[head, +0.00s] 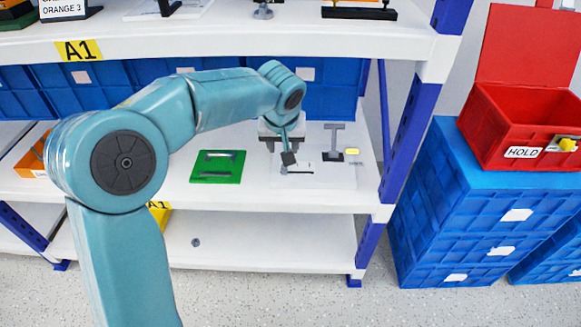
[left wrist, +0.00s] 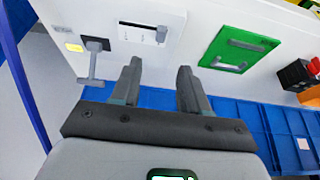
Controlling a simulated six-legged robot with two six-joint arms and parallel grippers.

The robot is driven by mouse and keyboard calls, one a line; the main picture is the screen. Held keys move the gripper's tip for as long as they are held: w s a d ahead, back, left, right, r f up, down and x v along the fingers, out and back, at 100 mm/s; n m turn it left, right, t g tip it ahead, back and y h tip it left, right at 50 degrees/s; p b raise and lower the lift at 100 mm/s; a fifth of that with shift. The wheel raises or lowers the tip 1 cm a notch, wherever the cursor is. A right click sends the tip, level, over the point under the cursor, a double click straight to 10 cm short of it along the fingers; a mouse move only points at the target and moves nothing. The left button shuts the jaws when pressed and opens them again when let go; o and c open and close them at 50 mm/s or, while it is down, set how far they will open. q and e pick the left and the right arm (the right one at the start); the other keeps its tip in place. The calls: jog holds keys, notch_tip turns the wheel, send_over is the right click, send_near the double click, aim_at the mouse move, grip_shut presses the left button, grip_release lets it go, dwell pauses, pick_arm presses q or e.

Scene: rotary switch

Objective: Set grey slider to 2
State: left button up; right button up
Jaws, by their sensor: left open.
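A white plate (left wrist: 148,12) with a dark slot and small marks lies at the top of the left wrist view. A small grey piece at the slot's right end (left wrist: 161,33) looks like the grey slider. The plate (head: 312,180) sits on the middle shelf in the head view, where the slider is too small or hidden to make out. My left gripper (head: 289,158) is over the plate. In the left wrist view my left gripper (left wrist: 158,74) is open and empty, its fingers pointing towards the plate and apart from the slider. My right gripper is not in view.
Blue bins (head: 331,92) stand behind; the shelf above (head: 240,45) is an obstacle.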

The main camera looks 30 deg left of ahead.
aim_at(284, 168)
pick_arm(q)
jog(key=b+x, duration=0.3)
jog(key=x, duration=0.9)
jog(key=shift+a+f, duration=0.15)
jog(key=shift+f, duration=0.1)
